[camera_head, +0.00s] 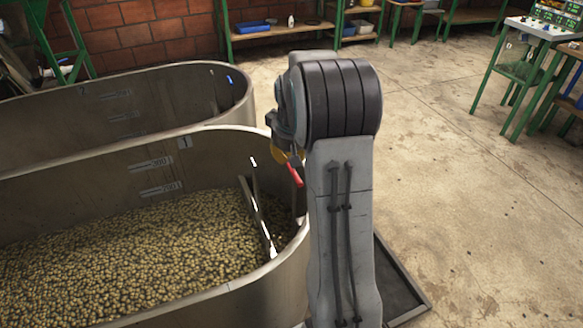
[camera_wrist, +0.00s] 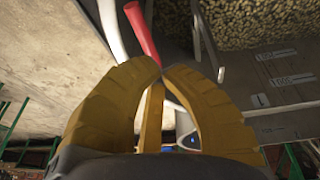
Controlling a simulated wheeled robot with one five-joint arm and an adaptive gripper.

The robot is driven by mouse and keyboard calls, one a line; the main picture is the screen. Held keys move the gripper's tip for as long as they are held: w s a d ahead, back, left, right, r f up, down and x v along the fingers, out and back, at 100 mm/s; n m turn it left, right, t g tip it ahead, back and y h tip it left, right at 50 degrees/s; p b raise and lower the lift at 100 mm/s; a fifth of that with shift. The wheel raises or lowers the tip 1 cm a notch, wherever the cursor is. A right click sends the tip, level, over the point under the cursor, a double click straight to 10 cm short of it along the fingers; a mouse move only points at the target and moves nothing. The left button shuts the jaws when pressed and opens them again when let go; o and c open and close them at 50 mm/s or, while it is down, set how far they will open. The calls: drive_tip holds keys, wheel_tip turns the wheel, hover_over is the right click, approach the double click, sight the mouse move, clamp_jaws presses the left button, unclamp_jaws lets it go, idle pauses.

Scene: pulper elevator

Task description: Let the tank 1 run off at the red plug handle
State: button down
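Tank 1 (camera_head: 150,210) is a grey metal tub on the left of the head view, with a 1 on its far inner wall. It is partly filled with yellowish-brown fruit or beans (camera_head: 130,255). The red plug handle (camera_head: 294,174) slants at the tank's right end, and it shows at the top of the wrist view (camera_wrist: 141,30). My gripper (camera_head: 280,154) has yellow fingers, and their tips come together at the handle's near end in the wrist view (camera_wrist: 162,72). They appear closed on it; the exact contact is partly hidden. The plug itself is hidden.
A second tank (camera_head: 120,105), marked 2, stands behind tank 1. A light slanted bar (camera_head: 258,218) stands inside tank 1 near its right end. A green-framed bench (camera_head: 270,32) is by the brick wall. The concrete floor (camera_head: 450,190) to the right is clear.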

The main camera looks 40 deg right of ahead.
drive_tip(key=shift+s+d+f, duration=0.1)
drive_tip(key=shift+d+f, duration=0.05)
drive_tip(key=shift+f, duration=0.7)
drive_tip(key=shift+s+d+f, duration=0.1)
drive_tip(key=shift+d+f, duration=0.05)
drive_tip(key=shift+f, duration=0.7)
drive_tip(key=shift+w, duration=0.1)
drive_tip(key=shift+f+b, duration=0.15)
drive_tip(key=shift+b, duration=0.15)
wheel_tip(320, 180, down, 10)
drive_tip(key=b, duration=0.7)
wheel_tip(320, 180, up, 14)
drive_tip(key=p, duration=0.5)
hover_over(291, 172)
drive_tip(key=s+a, duration=0.2)
drive_tip(key=s, duration=0.1)
drive_tip(key=shift+a+f, duration=0.15)
drive_tip(key=shift+a, duration=0.05)
